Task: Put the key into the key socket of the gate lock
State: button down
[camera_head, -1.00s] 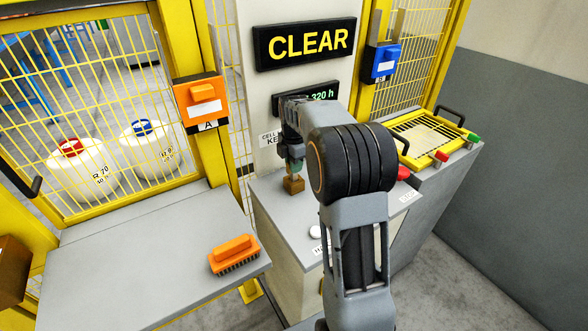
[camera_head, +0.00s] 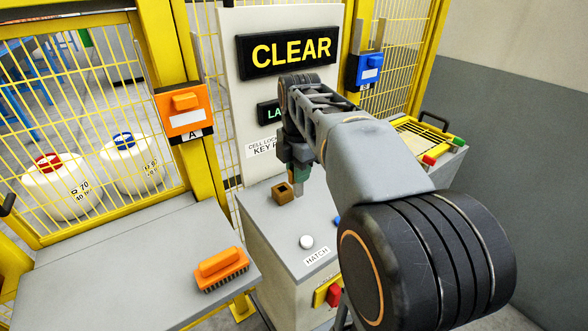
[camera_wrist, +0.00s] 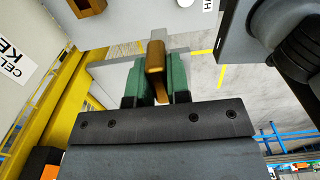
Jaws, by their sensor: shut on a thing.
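My gripper (camera_head: 298,178) is beside and slightly right of a brown block with a dark square hole (camera_head: 282,193) on the grey cabinet top. In the wrist view, the green fingers of my gripper (camera_wrist: 156,78) are shut on a brass-brown key (camera_wrist: 156,58). The key cannot be made out in the head view. The brown block also shows at the top of the wrist view (camera_wrist: 88,6). The gate carries an orange lock box marked A (camera_head: 186,113); a blue box (camera_head: 369,70) is on the fence farther right. No key socket is clearly visible on either box.
An orange brush (camera_head: 221,268) lies on the grey table (camera_head: 120,270) at left. A white panel with a CLEAR sign (camera_head: 290,51) stands behind. My arm hides part of the cabinet's right side.

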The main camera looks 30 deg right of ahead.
jog(key=shift+s+r+p, duration=0.2)
jog(key=shift+r+p, duration=0.15)
jog(key=shift+r, duration=0.15)
jog(key=shift+r+p, duration=1.75)
jog(key=shift+r, duration=0.3)
